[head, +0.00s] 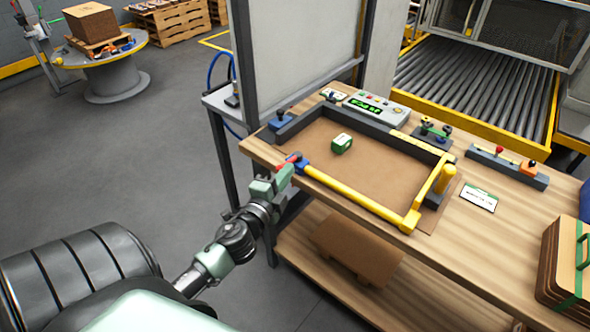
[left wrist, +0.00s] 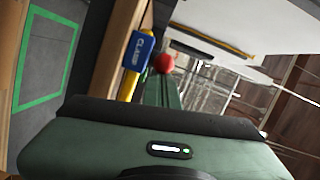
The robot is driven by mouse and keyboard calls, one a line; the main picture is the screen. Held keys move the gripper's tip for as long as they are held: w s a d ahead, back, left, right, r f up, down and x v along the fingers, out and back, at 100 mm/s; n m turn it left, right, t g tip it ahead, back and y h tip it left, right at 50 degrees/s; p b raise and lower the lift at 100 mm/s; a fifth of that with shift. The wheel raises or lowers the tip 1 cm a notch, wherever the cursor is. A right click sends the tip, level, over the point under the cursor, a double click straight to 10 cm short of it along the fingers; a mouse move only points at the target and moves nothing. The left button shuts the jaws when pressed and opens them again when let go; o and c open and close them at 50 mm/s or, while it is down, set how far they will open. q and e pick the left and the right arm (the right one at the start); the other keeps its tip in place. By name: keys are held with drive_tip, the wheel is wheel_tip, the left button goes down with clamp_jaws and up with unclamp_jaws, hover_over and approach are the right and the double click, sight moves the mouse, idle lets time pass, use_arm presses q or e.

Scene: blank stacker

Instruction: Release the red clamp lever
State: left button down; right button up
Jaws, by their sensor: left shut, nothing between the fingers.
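The red clamp lever (head: 293,157) is at the near left corner of the fixture on the workbench, by a blue clamp block (head: 303,163). In the left wrist view, the lever's round red knob (left wrist: 164,62) shows just beyond my fingertips, beside the blue block (left wrist: 138,50) labelled CLAMP. My left gripper (head: 284,178) is shut and empty, with its tips close to the lever. I cannot tell whether they touch it. A yellow bar (head: 360,194) runs right from the blue block along the near edge. My right gripper is not in view.
A brown sheet (head: 380,170) lies inside the fixture, with a small green and white box (head: 341,143) on it. A control box (head: 376,107) and a red-knobbed unit (head: 508,167) stand farther back.

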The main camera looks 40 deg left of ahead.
use_arm(q)
drive_tip(key=m+h, duration=0.1)
drive_tip(key=a+m+h, duration=0.2)
drive_tip(key=h, duration=0.1)
drive_tip(key=shift+s+a+f+t+b, duration=0.1)
drive_tip(key=shift+s+a+t+b, duration=0.1)
drive_tip(key=shift+s+t+b, duration=0.15)
drive_tip(key=a+m+h+b, duration=0.1)
drive_tip(key=h, duration=0.1)
drive_tip(key=a+m+g+h+b, duration=0.1)
drive_tip(key=a+m+h, duration=0.1)
drive_tip(key=h, duration=0.1)
drive_tip(key=w+a+m+g+h+b, duration=0.1)
drive_tip(key=m+h, duration=0.1)
drive_tip(key=shift+w+a+h, duration=0.1)
drive_tip(key=shift+a+h, duration=0.05)
drive_tip(key=shift+h, duration=0.25)
drive_tip(key=shift+a+r, duration=0.1)
drive_tip(key=shift+r, duration=0.1)
